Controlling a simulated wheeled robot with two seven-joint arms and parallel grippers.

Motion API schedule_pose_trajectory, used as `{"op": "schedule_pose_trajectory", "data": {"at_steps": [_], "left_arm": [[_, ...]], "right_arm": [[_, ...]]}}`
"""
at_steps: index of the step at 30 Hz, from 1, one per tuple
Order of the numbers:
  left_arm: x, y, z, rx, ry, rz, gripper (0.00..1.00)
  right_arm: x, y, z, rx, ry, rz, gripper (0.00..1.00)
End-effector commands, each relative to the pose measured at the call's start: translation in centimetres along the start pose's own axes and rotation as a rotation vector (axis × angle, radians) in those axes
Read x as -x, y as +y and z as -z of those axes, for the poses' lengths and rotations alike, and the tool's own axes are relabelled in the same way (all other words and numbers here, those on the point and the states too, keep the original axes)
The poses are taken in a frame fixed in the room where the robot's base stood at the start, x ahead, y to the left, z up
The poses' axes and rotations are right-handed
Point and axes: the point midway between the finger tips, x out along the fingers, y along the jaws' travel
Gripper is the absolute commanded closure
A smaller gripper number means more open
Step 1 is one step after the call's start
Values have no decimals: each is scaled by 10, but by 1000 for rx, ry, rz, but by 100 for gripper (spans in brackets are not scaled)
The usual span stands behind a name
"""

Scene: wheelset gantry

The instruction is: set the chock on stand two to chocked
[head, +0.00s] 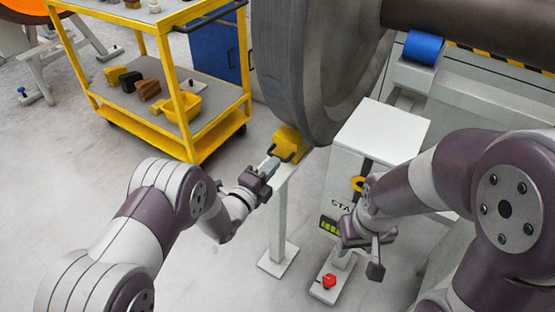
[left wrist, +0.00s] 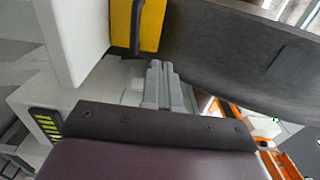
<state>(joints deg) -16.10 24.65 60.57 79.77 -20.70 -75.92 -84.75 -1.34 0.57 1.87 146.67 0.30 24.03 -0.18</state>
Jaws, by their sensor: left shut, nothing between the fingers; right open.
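The yellow chock (head: 290,143) sits on top of a white post (head: 279,215), against the lower edge of the big grey wheel (head: 325,65). My left gripper (head: 270,165) is shut and empty, with its fingertips right at the chock's near side; I cannot tell if they touch. In the left wrist view the chock (left wrist: 152,24) has a dark strip on its side, and my shut left fingers (left wrist: 160,75) point toward it. My right gripper (head: 375,256) is open and empty, in front of the white stand cabinet (head: 372,145), whose lettering is partly hidden.
A red button (head: 329,281) sits on a low white base below my right gripper. The grey floor between cart and post is clear.

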Motion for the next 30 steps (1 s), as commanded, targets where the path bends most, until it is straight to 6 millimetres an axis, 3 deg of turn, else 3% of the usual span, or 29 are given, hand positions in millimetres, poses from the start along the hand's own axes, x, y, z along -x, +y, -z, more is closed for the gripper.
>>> {"op": "schedule_pose_trajectory", "data": {"at_steps": [6,12,30], "left_arm": [[44,-1,0,1,-1,-4,100],[65,1,0,1,0,-4,100],[68,2,0,16,0,-4,100]], "right_arm": [[11,0,1,0,-1,0,47],[14,0,1,0,-2,0,47],[14,0,1,0,-2,0,47]]}}
